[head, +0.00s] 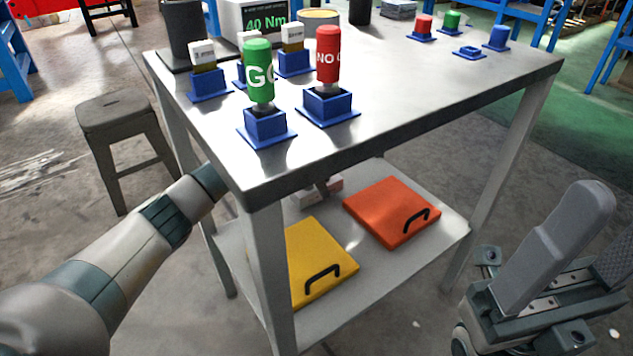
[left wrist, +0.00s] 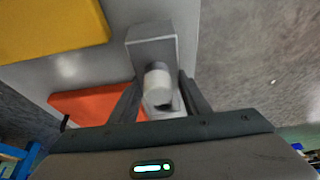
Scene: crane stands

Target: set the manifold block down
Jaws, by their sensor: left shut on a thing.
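The manifold block (left wrist: 150,50) is a grey block with a pale round stub, seen in the left wrist view. My left gripper (left wrist: 159,80) is shut on it, with one dark finger on each side. The block is over the pale lower shelf (head: 375,270) of the steel table; whether it touches the shelf I cannot tell. In the head view my left arm reaches under the tabletop, which hides most of the gripper and block. My right gripper (head: 612,225) is open and empty at the right, outside the table.
A yellow panel (head: 318,258) and an orange panel (head: 385,208), each with a black handle, lie on the shelf. The tabletop (head: 420,85) and its legs frame the space. Green (head: 258,72) and red (head: 328,55) gauges stand in blue holders above. A stool (head: 118,115) stands left.

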